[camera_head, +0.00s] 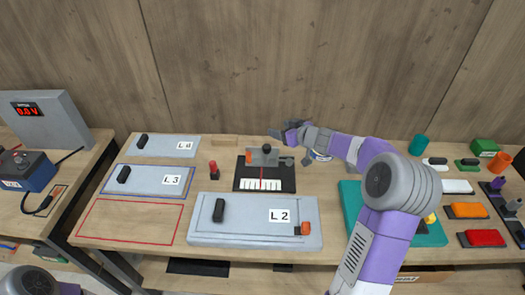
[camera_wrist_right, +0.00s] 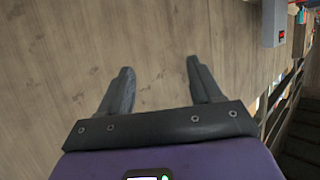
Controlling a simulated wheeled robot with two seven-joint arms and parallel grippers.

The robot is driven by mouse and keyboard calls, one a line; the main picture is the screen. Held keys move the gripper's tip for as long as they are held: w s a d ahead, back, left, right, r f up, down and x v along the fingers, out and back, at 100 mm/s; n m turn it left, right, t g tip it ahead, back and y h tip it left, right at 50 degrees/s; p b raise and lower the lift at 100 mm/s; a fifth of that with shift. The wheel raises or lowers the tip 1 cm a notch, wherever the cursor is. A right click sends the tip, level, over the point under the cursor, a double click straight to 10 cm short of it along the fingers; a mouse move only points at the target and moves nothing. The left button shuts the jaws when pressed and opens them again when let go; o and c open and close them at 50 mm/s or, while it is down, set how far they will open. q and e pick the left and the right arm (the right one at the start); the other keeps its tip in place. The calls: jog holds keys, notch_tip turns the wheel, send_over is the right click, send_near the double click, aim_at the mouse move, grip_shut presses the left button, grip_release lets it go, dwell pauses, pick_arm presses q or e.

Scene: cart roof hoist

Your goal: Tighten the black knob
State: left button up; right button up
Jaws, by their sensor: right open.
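A small black knob (camera_head: 267,148) sits on top of a grey clamp block (camera_head: 259,158) in the middle of the table. The block stands at the far end of a black plate (camera_head: 243,184) with a white scale and a red line. My right gripper (camera_head: 276,133) is above and slightly behind the knob, apart from it. In the right wrist view its two fingers (camera_wrist_right: 158,80) are spread with nothing between them, only the wooden wall beyond. The knob is not visible in that view. My left gripper is not in view.
Panels labelled L4 (camera_head: 177,152), L3 (camera_head: 145,188) and L2 (camera_head: 247,237) lie on the table, each with a black handle. A red-topped post (camera_head: 213,168) stands left of the clamp. A teal tray (camera_head: 352,206) lies right, partly behind my right arm. The wooden wall (camera_head: 230,70) closes the back.

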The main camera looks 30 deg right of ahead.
jog(key=b, duration=1)
send_near(268, 148)
jog(key=d+x, duration=0.1)
jog(key=x, duration=0.2)
jog(key=shift+w+a+f, duration=0.15)
jog(key=shift+w+a, duration=0.25)
jog(key=shift+a, duration=0.1)
jog(key=shift+p+x, duration=1)
jog(key=shift+x, duration=2.7)
